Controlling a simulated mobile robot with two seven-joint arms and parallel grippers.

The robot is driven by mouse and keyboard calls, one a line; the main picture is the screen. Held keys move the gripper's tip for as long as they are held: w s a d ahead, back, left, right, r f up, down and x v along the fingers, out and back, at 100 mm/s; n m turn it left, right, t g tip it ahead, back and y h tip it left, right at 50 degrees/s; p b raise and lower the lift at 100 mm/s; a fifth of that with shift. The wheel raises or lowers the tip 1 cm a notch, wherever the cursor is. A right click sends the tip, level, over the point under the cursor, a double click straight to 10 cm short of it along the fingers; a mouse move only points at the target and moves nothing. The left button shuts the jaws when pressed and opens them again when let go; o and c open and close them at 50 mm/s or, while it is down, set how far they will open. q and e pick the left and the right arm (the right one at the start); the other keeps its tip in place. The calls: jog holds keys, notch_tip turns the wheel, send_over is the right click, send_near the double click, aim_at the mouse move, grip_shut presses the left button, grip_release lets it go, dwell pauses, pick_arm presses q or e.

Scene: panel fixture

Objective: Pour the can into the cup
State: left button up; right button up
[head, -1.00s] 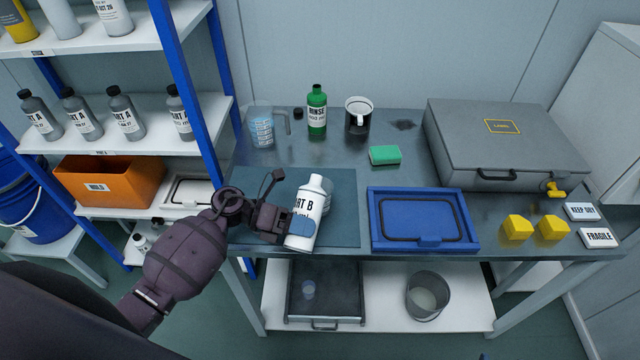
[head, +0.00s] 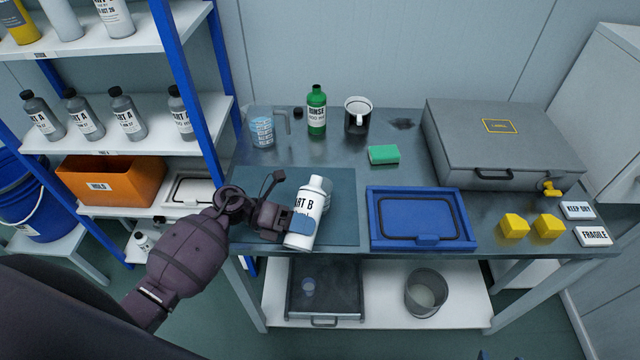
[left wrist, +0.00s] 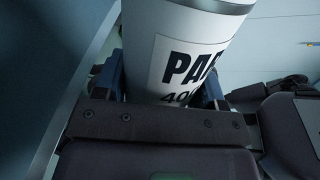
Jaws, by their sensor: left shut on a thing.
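A white bottle labelled "PART B" (head: 305,215) is in my left gripper (head: 296,224), which is shut on its lower part. The bottle leans slightly to the right, over the dark mat (head: 345,225). The left wrist view shows the white bottle (left wrist: 190,50) between the two blue fingers. A pale, cup-like thing (head: 328,187) shows just behind the bottle and is mostly hidden by it.
A clear measuring jug (head: 262,130) and a green bottle (head: 316,112) stand at the back. A green sponge (head: 384,154), a blue tray (head: 421,219), a grey case (head: 500,140) and yellow blocks (head: 514,226) lie to the right. A shelf post (head: 188,90) rises at left.

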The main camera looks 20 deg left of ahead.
aim_at(307, 212)
pick_arm(q)
jog(key=shift+r, duration=0.1)
pick_arm(e)
jog(key=shift+w+r, duration=0.1)
jog(key=shift+r, duration=0.05)
pick_arm(q)
jog(key=shift+p, duration=0.35)
pick_arm(e)
jog(key=shift+w+a+r, duration=0.1)
jog(key=shift+w+r, duration=0.4)
jog(key=shift+r, duration=0.25)
pick_arm(q)
jog(key=shift+n, duration=0.3)
pick_arm(e)
jog(key=shift+s, duration=0.1)
pick_arm(q)
jog(key=shift+s+p, duration=0.15)
jog(key=shift+p, duration=0.2)
jog(key=shift+r+n+p, duration=0.4)
jog(key=shift+r+p, duration=0.1)
jog(key=shift+p, duration=0.1)
pick_arm(e)
jog(key=shift+s+r, duration=0.3)
jog(key=shift+r, duration=0.25)
pick_arm(q)
jog(key=shift+r+p, duration=0.25)
jog(key=shift+p, duration=0.1)
pick_arm(e)
jog(key=shift+s+r, duration=0.1)
jog(key=shift+r, duration=0.05)
